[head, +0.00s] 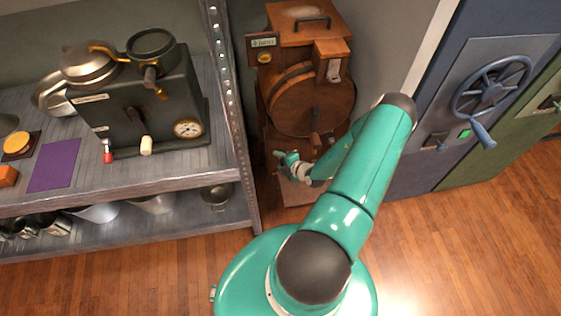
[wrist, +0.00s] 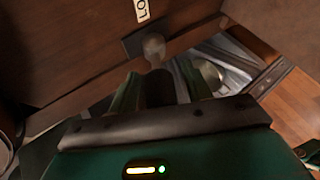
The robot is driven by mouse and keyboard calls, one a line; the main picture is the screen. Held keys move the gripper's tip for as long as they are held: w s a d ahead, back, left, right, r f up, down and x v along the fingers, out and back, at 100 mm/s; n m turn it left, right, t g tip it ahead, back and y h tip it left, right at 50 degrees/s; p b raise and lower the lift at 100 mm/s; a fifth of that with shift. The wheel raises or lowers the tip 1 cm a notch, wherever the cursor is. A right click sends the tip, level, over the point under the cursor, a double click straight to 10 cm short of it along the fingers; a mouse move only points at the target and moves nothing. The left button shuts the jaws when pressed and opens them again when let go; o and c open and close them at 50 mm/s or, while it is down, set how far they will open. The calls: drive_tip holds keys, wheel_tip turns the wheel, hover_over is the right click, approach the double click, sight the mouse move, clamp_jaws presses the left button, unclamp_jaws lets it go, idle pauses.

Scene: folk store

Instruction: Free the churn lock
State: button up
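The churn (head: 310,95) is a brown wooden machine with a round drum front, standing against the wall in the head view. In the wrist view its dark wooden face (wrist: 75,45) fills the upper left. A partly cut-off white label reading "LO" (wrist: 142,10) sits above a small dark plate. A lock lever (wrist: 154,48) with a grey metal end stands out from that plate. My gripper (head: 283,158) is low at the churn's front. In the wrist view my gripper (wrist: 157,82) has its two green fingers apart, with a dark handle-like part between them. Whether they press on it is unclear.
A metal shelf (head: 180,170) with a dark machine (head: 150,110) stands left of the churn. A blue-grey cabinet with a handwheel (head: 491,87) stands to the right. The wooden floor (head: 470,240) in front is clear.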

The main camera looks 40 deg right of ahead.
drive_tip(key=v, duration=1.3)
drive_tip(key=shift+s+r, duration=0.15)
drive_tip(key=shift+s, duration=0.2)
drive_tip(key=shift+s, duration=0.1)
idle(0.3)
